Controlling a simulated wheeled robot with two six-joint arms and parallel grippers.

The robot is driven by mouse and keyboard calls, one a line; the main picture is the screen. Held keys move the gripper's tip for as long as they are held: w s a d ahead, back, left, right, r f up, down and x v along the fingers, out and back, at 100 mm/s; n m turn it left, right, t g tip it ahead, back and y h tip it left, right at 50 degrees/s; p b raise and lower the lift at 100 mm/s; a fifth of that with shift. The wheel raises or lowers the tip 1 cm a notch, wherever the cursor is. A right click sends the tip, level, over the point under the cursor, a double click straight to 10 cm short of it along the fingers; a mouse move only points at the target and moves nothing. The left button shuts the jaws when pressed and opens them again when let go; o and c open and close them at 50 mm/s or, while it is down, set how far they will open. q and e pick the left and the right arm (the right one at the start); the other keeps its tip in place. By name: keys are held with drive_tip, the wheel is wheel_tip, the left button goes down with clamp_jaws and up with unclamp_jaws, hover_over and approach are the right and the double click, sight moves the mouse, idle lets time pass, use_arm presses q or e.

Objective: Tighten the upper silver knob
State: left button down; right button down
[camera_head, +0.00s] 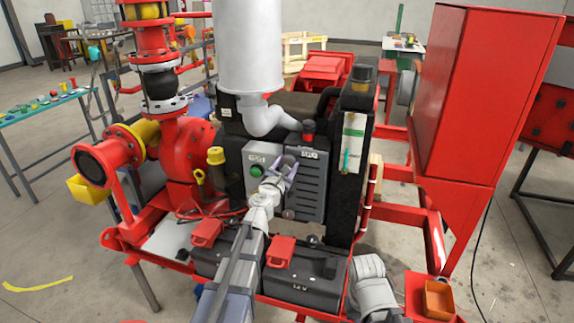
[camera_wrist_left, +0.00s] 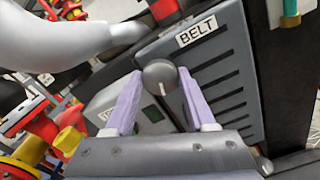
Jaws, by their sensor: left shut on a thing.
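The upper silver knob (camera_wrist_left: 160,76) is a round grey knob with a pale mark, at the edge of the grey vented belt cover (camera_wrist_left: 222,85). My left gripper (camera_wrist_left: 159,74) has its two lilac fingers on either side of the knob and is shut on it. In the head view my left gripper (camera_head: 284,163) reaches the top left edge of the belt cover (camera_head: 311,188), and its fingers largely hide the upper knob. A lower silver knob (camera_head: 289,214) sits at the cover's bottom left. My right gripper does not show.
Dark batteries with red caps (camera_head: 281,251) lie below my left arm. A silver exhaust pipe (camera_head: 272,120) is above, and a red cabinet (camera_head: 475,100) stands at right.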

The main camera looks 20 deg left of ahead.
use_arm(q)
drive_tip(key=shift+n, duration=0.8)
drive_tip(key=shift+c, duration=1.1)
unclamp_jaws()
drive_tip(key=s, duration=0.7)
drive_tip(key=shift+s, duration=0.4)
drive_tip(key=shift+a, duration=0.1)
